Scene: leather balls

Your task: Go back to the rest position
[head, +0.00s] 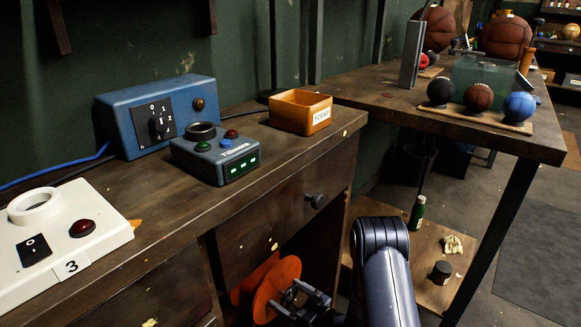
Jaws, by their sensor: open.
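My gripper (297,298) shows low in the middle of the head view, in front of the dark opening under the wooden desk. Its grey fingers are apart, and I see nothing held between them. It is below the desk top and in front of an orange disc (277,283), partly covering it. I cannot tell whether it touches the disc. My dark arm link (385,265) rises to the right of the gripper. The rest of the arm is cut off by the bottom edge.
The desk (225,205) carries a white box (97,214), a blue dial box (190,95), a smaller timer box (205,168) and an orange scrap tray (287,96). A table (357,91) at right holds three small balls on a board (460,112). Floor (535,240) is open at right.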

